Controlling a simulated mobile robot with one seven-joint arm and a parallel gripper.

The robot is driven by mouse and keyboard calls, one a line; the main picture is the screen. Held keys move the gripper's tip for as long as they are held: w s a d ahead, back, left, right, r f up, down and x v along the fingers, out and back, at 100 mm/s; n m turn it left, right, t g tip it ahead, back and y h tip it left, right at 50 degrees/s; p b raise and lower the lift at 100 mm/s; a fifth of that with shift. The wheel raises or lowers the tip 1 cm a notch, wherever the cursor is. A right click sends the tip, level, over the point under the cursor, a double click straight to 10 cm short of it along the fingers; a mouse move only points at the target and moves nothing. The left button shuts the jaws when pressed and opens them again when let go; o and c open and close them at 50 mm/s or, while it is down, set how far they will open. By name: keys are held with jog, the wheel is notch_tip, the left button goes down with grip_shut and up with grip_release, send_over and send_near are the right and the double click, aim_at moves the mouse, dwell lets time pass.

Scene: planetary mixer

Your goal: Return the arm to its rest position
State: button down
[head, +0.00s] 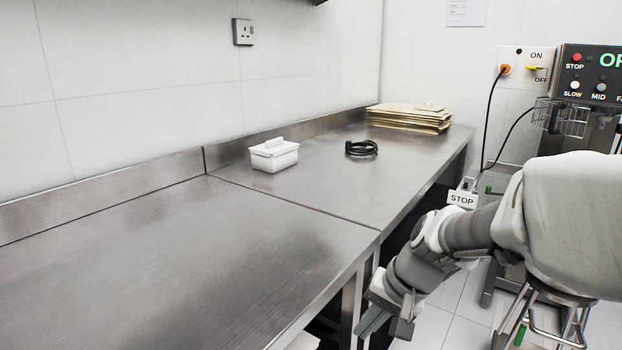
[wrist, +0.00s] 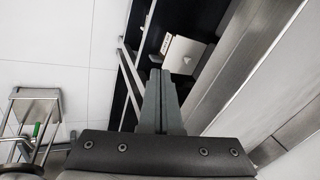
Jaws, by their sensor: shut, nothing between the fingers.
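My gripper (wrist: 160,82) points down and away in the wrist view, its two fingers together with nothing between them. In the head view my gripper (head: 386,322) hangs at the lower right, beside the front edge of the steel counter (head: 190,265). My arm reaches in from the right edge and is bent, with the wrist low over the tiled floor. The arm hides part of the mixer area behind it.
On the counter are a white lidded box (head: 274,156), a coiled black cable (head: 361,148) and a stack of flat tan items (head: 410,117). A control panel (head: 590,75) and a switch plate (head: 526,68) are at the right. A STOP tag (head: 462,199) shows beside my arm.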

jog(key=s+d+r+n+t+h, duration=0.2)
jog(key=s+r, duration=0.2)
jog(key=s, duration=0.4)
jog(key=s+d+r+n+t+h, duration=0.1)
jog(key=s+d+r+n+h, duration=0.2)
jog(key=s, duration=0.4)
notch_tip(320, 180, up, 23)
jog(key=y+p, duration=0.1)
jog(key=p, duration=2.1)
jog(key=shift+a+r+m, duration=0.15)
jog(key=shift+a+m, duration=0.05)
jog(key=shift+m, duration=0.1)
jog(key=shift+w+a, duration=0.1)
jog(key=shift+a, duration=0.1)
